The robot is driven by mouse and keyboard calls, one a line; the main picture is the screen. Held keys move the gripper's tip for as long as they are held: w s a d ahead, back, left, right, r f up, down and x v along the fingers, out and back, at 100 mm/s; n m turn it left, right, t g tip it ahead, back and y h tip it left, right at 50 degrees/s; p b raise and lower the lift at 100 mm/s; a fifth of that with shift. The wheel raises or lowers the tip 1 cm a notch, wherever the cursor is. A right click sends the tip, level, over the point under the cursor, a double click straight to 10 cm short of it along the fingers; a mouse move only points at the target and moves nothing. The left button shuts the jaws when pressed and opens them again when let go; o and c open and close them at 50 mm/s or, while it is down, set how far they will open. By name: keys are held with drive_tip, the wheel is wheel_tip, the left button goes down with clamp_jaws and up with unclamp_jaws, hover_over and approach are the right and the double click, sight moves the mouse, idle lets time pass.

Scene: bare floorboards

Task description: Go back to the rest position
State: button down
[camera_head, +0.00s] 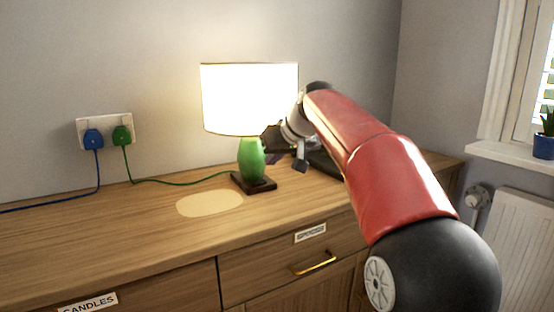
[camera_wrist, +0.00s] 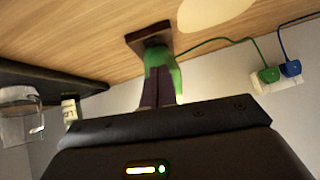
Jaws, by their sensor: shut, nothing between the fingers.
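My red arm reaches from the lower right over the wooden sideboard. My gripper (camera_head: 272,141) is at the lamp's right side, just below the shade, and partly hard to make out against dark parts. In the wrist view my gripper's two dark fingers (camera_wrist: 158,73) are together, with nothing seen between them. The lit table lamp (camera_head: 251,160) has a white shade, a green body and a dark square base. Its green body (camera_wrist: 176,75) shows behind the fingers in the upside-down wrist view; whether they touch it I cannot tell.
The sideboard top (camera_head: 110,225) is mostly clear left of the lamp, with a pale oval patch (camera_head: 210,203). A green cable runs to a wall socket (camera_head: 107,126) beside a blue plug. A dark flat object (camera_head: 325,163) is partly hidden behind my arm. A radiator (camera_head: 515,235) stands right.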

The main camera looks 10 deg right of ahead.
drive_tip(key=shift+s, duration=0.1)
drive_tip(key=s+f+m+g+h, duration=0.1)
drive_tip(key=s+f, duration=0.6)
drive_tip(key=s, duration=0.5)
drive_tip(key=s+f+h, duration=0.1)
drive_tip(key=s+f, duration=0.6)
drive_tip(key=s, duration=0.5)
drive_tip(key=s+d+f+m+g+h, duration=0.1)
drive_tip(key=s+f, duration=0.6)
drive_tip(key=s, duration=0.4)
drive_tip(key=shift+s+f+m+g+h, duration=0.25)
drive_tip(key=shift+s+m+g+h, duration=0.05)
drive_tip(key=shift+s, duration=0.1)
drive_tip(key=shift+d, duration=0.1)
